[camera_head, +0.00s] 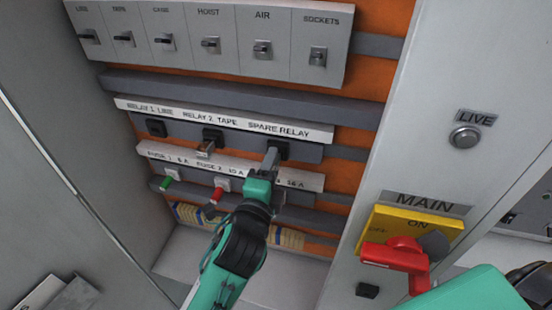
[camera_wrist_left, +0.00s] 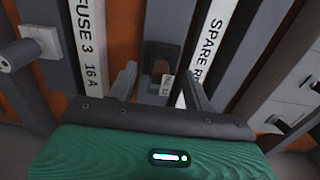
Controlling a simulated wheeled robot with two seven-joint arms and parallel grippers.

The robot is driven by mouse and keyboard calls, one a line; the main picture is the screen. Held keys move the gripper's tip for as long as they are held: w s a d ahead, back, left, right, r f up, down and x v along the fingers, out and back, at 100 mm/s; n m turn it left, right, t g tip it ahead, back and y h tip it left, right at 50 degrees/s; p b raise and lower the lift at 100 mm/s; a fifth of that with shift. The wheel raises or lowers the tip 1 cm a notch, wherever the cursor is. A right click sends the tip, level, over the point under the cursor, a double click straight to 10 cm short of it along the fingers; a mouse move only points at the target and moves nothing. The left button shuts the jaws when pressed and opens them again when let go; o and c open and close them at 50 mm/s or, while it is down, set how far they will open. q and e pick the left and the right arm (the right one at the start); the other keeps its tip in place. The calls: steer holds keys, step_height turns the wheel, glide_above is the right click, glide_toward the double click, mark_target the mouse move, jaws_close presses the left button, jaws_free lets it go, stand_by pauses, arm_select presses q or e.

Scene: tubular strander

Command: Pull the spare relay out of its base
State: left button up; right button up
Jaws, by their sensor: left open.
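The spare relay position (camera_head: 279,148) is a dark block under the SPARE RELAY label (camera_head: 280,129), partly hidden by my left gripper in the head view. In the left wrist view the dark block (camera_wrist_left: 162,52) has a brownish middle and a small pale tag (camera_wrist_left: 167,85). I cannot clearly tell the relay from its base. My left gripper (camera_head: 271,160) reaches up to this block. In the wrist view its fingers (camera_wrist_left: 160,88) are apart, one on each side of the block's line, with nothing visibly held between them. My right gripper is out of view.
Relay 1 (camera_head: 156,128) and relay 2 (camera_head: 213,137) positions are to the left. Below are a green-handled fuse (camera_head: 168,180) and a red-handled fuse (camera_head: 217,193). A switch row (camera_head: 210,44) is above. The red MAIN handle (camera_head: 395,255) protrudes at the right.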

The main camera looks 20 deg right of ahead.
arm_select(q)
steer(key=shift+x, duration=0.85)
steer(key=shift+w+d, duration=0.1)
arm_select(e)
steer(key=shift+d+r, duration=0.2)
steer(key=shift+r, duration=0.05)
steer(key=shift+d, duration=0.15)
arm_select(q)
steer(key=shift+r+p, duration=0.1)
steer(key=shift+p, duration=0.35)
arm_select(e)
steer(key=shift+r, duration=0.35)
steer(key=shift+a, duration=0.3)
arm_select(q)
steer(key=shift+p, duration=0.3)
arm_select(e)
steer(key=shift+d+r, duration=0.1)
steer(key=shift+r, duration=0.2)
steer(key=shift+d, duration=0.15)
arm_select(q)
jaws_close()
